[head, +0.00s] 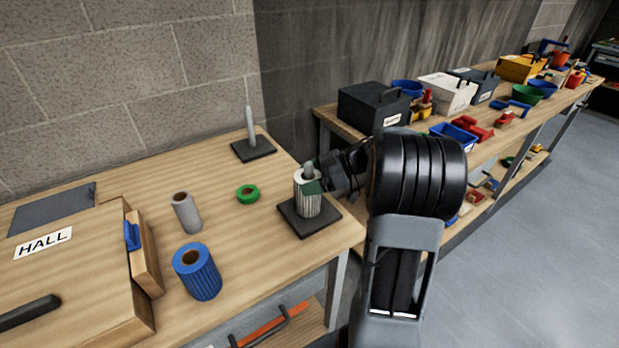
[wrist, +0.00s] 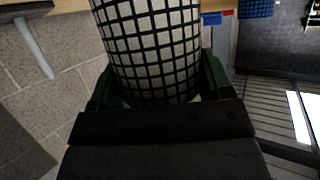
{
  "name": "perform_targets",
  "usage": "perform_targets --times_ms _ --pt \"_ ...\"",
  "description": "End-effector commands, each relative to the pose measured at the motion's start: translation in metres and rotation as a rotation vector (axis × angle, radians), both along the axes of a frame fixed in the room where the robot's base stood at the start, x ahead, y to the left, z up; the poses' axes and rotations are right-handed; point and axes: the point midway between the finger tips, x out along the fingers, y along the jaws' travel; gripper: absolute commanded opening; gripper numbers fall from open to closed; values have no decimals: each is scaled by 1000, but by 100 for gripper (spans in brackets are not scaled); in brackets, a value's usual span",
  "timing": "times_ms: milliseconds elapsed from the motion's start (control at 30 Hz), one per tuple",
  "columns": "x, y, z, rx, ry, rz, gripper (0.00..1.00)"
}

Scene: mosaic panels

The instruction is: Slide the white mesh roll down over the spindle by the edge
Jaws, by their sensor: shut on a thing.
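The white mesh roll (head: 309,202), pale with a dark grid, stands upright around the spindle on the dark square base (head: 292,222) at the table's right edge. The spindle's rounded grey tip (head: 308,170) pokes out of the roll's top. The roll's lower end looks to be at the base plate; I cannot tell whether it touches. My gripper (head: 315,184) reaches in from the right and is shut on the roll near its upper part. In the wrist view the mesh roll (wrist: 152,45) fills the space between the green fingers. Most of the spindle is hidden inside the roll.
A bare second spindle (head: 249,122) stands at the back. A green ring (head: 247,194), a grey roll (head: 187,216) and a blue ribbed roll (head: 201,280) are on the table (head: 90,180). A wooden case marked HALL (head: 75,275) lies left. A cluttered bench (head: 330,117) stands behind right.

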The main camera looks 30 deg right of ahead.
Motion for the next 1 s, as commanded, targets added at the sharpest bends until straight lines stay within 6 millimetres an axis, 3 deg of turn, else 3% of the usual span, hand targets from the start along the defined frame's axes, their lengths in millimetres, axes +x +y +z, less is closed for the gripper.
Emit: perform_targets --times_ms 167,200,433,767,1000 --pt "0 2 0 6 1 3 16" --pt "0 2 0 6 1 4 75" --pt "0 -1 0 3 1 -1 97" --pt "-2 -4 1 1 1 -3 100" --pt "-15 -36 15 1 0 -5 100"
